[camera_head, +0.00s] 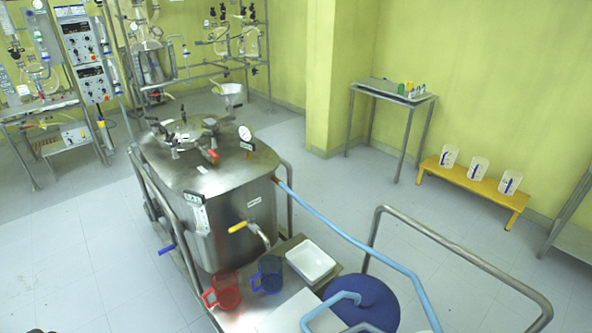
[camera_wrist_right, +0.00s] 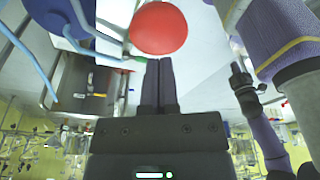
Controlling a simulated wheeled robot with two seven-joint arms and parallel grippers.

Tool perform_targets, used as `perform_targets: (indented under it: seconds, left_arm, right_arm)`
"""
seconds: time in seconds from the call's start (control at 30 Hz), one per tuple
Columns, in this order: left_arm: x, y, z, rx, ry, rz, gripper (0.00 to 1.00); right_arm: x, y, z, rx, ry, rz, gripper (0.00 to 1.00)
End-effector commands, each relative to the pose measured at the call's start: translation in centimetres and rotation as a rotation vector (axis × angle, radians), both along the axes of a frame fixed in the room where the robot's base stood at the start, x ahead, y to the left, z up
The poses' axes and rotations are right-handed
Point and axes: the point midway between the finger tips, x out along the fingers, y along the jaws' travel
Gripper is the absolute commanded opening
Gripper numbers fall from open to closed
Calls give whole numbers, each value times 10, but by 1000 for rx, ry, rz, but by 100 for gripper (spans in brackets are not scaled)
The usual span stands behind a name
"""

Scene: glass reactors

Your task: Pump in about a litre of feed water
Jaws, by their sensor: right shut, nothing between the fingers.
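The steel vessel (camera_head: 215,190) stands left of the middle in the head view, with a pressure gauge (camera_head: 245,133) and a funnel (camera_head: 231,93) on top. A light-blue hose (camera_head: 345,232) runs from its right side to the lower right, passing a round blue body (camera_head: 365,300). My right gripper (camera_wrist_right: 160,62) is shut and empty in the right wrist view. Its fingertips lie just below a large red round thing (camera_wrist_right: 158,27) in the picture; I cannot tell whether they touch. A dark, gripper-like end (camera_wrist_right: 242,82) on a purple arm is probably my left gripper; its fingers are unclear.
A red jug (camera_head: 224,291), a blue jug (camera_head: 267,275) and a white tray (camera_head: 311,262) stand before the vessel. A yellow-handled valve (camera_head: 238,227) juts out above them. Metal rails (camera_head: 455,250) curve at the right.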

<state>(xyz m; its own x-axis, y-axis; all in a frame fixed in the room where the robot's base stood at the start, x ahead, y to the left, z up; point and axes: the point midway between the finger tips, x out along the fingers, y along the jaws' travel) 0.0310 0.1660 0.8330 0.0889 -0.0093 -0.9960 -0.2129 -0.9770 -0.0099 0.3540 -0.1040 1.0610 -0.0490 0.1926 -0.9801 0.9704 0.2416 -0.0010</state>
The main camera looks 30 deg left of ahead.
Motion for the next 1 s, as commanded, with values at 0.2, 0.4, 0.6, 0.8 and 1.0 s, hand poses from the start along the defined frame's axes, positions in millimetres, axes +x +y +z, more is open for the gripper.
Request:
perform_targets:
  seconds: [0.2, 0.4, 0.6, 0.8, 1.0]
  left_arm:
    - [0, 2, -1, 3, 1, -1, 0]
    - [-1, 3, -6, 5, 3, -1, 0]
    - [-2, 4, -22, 6, 4, -1, 0]
    - [-2, 4, -37, 6, 6, 1, 0]
    - [-3, 4, -52, 7, 8, 0, 0]
  right_arm:
    - [0, 0, -1, 0, -1, 0, 0]
    - [0, 0, -6, 0, -1, 0, 0]
    - [0, 0, -25, 0, 0, 0, 0]
    - [0, 0, -42, 0, 0, -1, 0]
    - [0, 0, -59, -1, 0, -1, 0]
